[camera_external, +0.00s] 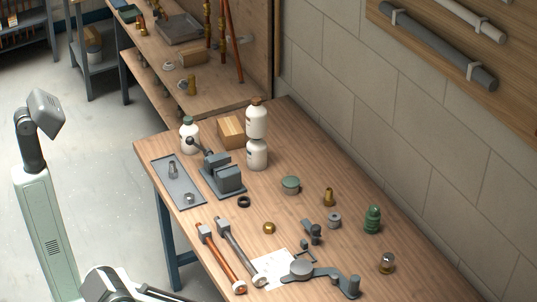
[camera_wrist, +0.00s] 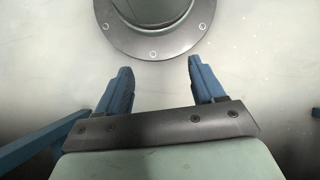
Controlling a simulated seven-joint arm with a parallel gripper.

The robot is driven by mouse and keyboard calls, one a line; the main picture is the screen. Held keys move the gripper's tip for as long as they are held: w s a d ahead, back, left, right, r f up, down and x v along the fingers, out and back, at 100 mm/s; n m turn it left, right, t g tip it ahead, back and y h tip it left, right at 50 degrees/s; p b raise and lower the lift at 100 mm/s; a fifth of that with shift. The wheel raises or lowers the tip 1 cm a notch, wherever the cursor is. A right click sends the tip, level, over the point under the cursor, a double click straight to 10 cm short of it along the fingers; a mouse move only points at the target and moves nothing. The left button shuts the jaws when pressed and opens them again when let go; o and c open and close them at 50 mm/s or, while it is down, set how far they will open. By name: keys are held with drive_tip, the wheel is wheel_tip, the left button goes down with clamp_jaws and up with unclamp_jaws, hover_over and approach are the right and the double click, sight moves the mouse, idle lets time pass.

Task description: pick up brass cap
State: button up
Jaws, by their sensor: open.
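A small, low, rounded brass piece, which looks like the brass cap (camera_external: 269,228), sits on the wooden workbench near its middle, in the external view. Nothing touches it. My gripper (camera_wrist: 160,66) shows in the wrist view with two blue fingers spread apart and nothing between them. Beyond the fingers are pale floor and a round, bolted dark flange, with no bench objects. The brass cap is not in the wrist view. In the external view my arm is at the left, off the bench, and I cannot make out the fingers there.
A vise (camera_external: 224,176) and white bottles (camera_external: 257,153) stand further back. A block wall (camera_external: 335,120) borders the bench.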

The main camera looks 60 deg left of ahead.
drive_tip(key=w+a+r+n+t, duration=0.1)
drive_tip(key=w+a+n, duration=0.35)
drive_tip(key=a, duration=0.55)
drive_tip(key=w+a+r+n, duration=0.1)
drive_tip(key=w+a+n, duration=0.2)
drive_tip(key=w+a, duration=0.5)
drive_tip(key=s+a+r+n, duration=0.3)
drive_tip(key=a, duration=0.9)
drive_tip(key=s+a+r+n, duration=0.2)
drive_tip(key=a+n, duration=0.1)
drive_tip(key=a, duration=1)
drive_tip(key=s+a+r+n+t, duration=0.1)
drive_tip(key=s+a+r+n, duration=0.15)
drive_tip(key=a, duration=0.35)
drive_tip(key=s+a+r+n, duration=0.1)
drive_tip(key=s+a+r, duration=0.3)
drive_tip(key=a, duration=0.2)
drive_tip(key=s+a+r+n+t, duration=0.1)
drive_tip(key=s+a+r+n, duration=0.1)
drive_tip(key=a+r, duration=0.3)
drive_tip(key=s+a+r+n+t, duration=0.1)
drive_tip(key=s+a+r, duration=0.15)
drive_tip(key=r, duration=0.55)
wheel_tip(320, 180, up, 32)
drive_tip(key=m+t, duration=0.2)
drive_tip(key=m, duration=0.2)
hover_over(269, 225)
drive_tip(key=shift+a+f, duration=0.1)
drive_tip(key=shift+f, duration=6.3)
